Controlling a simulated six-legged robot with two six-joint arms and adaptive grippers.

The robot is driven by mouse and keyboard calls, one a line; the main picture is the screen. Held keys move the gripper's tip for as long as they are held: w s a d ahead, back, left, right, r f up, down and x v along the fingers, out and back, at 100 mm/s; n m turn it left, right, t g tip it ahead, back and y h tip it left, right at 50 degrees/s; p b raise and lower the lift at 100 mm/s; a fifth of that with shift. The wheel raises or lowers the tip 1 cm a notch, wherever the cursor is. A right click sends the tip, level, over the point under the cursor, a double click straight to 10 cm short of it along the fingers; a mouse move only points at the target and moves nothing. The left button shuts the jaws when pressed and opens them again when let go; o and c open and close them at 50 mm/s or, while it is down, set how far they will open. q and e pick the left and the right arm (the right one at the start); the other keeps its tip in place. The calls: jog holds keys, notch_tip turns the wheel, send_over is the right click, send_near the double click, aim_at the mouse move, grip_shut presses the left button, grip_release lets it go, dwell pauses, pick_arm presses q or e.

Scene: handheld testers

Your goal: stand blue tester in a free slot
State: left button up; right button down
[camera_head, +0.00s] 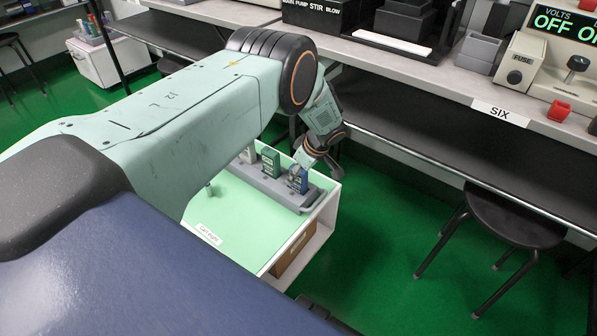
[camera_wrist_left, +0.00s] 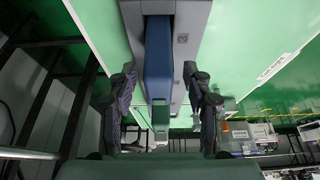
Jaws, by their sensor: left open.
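The blue tester (camera_head: 299,182) stands upright at the right, near end of a long grey rack (camera_head: 262,184). It appears seated in a slot there, though its base is partly hidden. A green tester (camera_head: 270,161) stands further along the rack. My left gripper (camera_head: 306,160) is just above the blue tester. In the left wrist view the left gripper (camera_wrist_left: 161,105) is open, with one finger on each side of the blue tester (camera_wrist_left: 158,62) and gaps between. The green tester also shows there (camera_wrist_left: 160,114). My right gripper is not in view.
The rack stands on a pale green cart top (camera_head: 235,215) with a raised white rim. A bench (camera_head: 400,75) with equipment runs behind, and a black stool (camera_head: 510,215) stands to the right. My left arm hides part of the cart. Green floor lies open between cart and stool.

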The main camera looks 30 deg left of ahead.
pick_arm(q)
jog(key=v, duration=1.2)
